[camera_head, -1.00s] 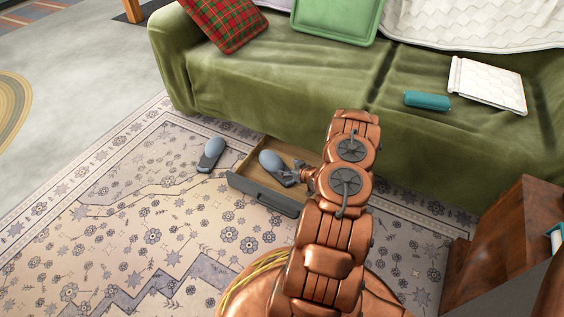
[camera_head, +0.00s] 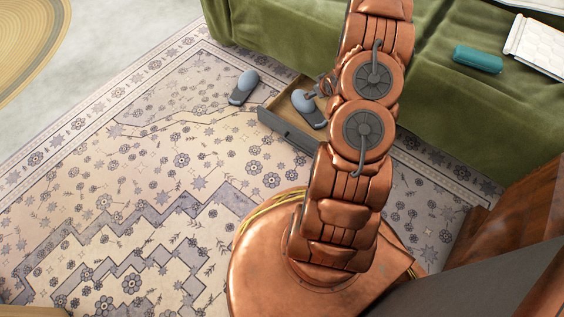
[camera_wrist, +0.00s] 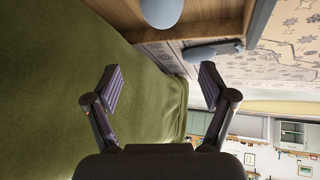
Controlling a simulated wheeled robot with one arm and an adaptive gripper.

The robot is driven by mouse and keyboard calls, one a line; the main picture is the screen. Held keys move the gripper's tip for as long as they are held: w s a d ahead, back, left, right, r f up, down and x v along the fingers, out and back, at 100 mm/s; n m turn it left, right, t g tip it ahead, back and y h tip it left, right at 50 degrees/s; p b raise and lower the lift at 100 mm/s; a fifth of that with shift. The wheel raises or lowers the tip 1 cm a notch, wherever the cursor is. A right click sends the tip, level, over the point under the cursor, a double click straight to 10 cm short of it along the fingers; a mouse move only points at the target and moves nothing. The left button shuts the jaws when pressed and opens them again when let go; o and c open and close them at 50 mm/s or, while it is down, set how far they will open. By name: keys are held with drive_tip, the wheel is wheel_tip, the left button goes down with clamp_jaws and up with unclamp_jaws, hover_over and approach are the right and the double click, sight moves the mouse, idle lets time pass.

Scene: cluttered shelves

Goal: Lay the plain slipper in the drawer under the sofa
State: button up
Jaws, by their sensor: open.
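A grey-blue slipper (camera_head: 303,101) lies in the open drawer (camera_head: 287,130) under the sofa (camera_head: 450,105). A second, similar slipper (camera_head: 243,86) lies on the rug just left of the drawer. I cannot tell from their surfaces which one is plain. My gripper (camera_wrist: 160,88) is open in the wrist view, with nothing between its fingers. There, the drawer slipper (camera_wrist: 161,10) shows at the top edge, beyond the fingertips, and the rug slipper (camera_wrist: 213,51) shows past the drawer wall. In the head view my arm hides most of the gripper and the drawer's right part.
A teal cylindrical object (camera_head: 478,59) and a white quilted item (camera_head: 540,45) lie on the sofa seat. A brown wooden piece of furniture (camera_head: 510,215) stands at the right.

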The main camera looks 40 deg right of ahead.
drive_tip(key=s+a+r+g, duration=0.3)
drive_tip(key=a+r, duration=0.6)
drive_tip(key=r, duration=0.1)
drive_tip(key=s+a+r+g, duration=0.2)
drive_tip(key=s+a+r, duration=0.2)
drive_tip(key=a+r, duration=0.55)
drive_tip(key=s+a+r+g, duration=0.1)
drive_tip(key=s+a+r, duration=0.3)
drive_tip(key=s+a, duration=0.3)
drive_tip(key=s+a+r+g+y, duration=0.1)
drive_tip(key=s+a+r+g, duration=0.1)
drive_tip(key=s+a+r, duration=0.2)
drive_tip(key=s+a+r+g+y, duration=0.1)
drive_tip(key=s+a+r, duration=0.3)
drive_tip(key=s+a, duration=0.6)
drive_tip(key=s+g, duration=0.1)
drive_tip(key=s, duration=0.3)
drive_tip(key=shift+s+a, duration=0.15)
drive_tip(key=shift+s, duration=0.05)
drive_tip(key=shift+r, duration=0.1)
